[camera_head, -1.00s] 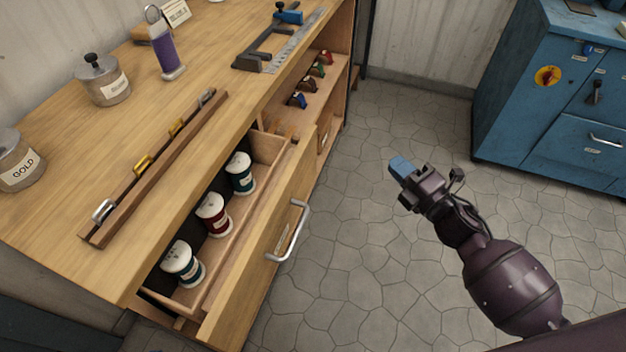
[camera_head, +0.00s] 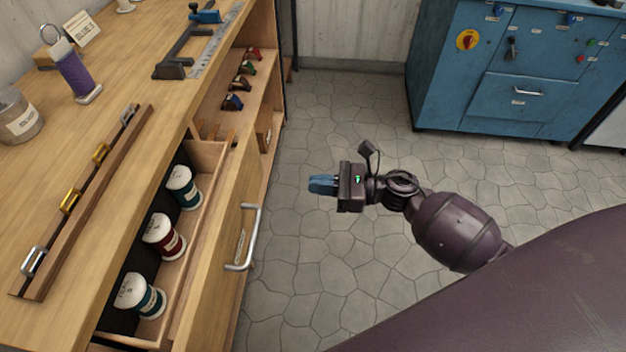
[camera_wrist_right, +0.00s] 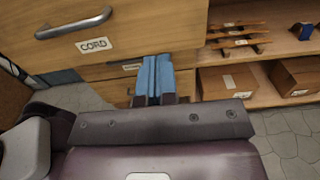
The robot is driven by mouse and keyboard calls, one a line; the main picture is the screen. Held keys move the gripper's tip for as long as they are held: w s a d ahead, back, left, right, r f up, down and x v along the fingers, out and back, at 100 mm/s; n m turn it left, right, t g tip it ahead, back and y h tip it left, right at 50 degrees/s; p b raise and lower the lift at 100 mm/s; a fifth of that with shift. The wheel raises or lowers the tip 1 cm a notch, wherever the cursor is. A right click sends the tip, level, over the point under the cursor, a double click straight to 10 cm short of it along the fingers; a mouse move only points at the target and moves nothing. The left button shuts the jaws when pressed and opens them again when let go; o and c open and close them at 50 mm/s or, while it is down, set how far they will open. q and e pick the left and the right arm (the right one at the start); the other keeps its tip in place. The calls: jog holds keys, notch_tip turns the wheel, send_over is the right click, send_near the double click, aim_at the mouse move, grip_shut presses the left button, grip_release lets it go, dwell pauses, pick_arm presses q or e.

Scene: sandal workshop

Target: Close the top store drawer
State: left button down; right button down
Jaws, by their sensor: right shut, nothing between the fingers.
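The top store drawer (camera_head: 215,262) of the wooden bench is pulled open, with several thread spools (camera_head: 164,236) standing inside. Its front carries a metal handle (camera_head: 247,238). In the right wrist view the drawer front (camera_wrist_right: 150,40) has a label reading CORD and the handle (camera_wrist_right: 74,22) at upper left. My right gripper (camera_head: 312,185) is shut and empty, its blue fingertips pointing left toward the drawer, to the right of the handle and apart from it in the head view. The blue fingers (camera_wrist_right: 155,77) show beside the drawer's lower edge in the wrist view. My left gripper is not in view.
The bench top (camera_head: 120,165) holds a wooden rack with clips (camera_head: 85,200), a purple bottle (camera_head: 72,70) and a clamp tool (camera_head: 185,50). Open shelves (camera_head: 262,95) lie beyond the drawer. A blue cabinet (camera_head: 470,60) stands at the back right. The stone floor between is clear.

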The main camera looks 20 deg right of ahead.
aim_at(252, 179)
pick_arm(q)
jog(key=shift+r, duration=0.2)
pick_arm(e)
jog(key=x, duration=1.1)
jog(key=shift+w+a, duration=0.15)
jog(key=shift+a, duration=0.1)
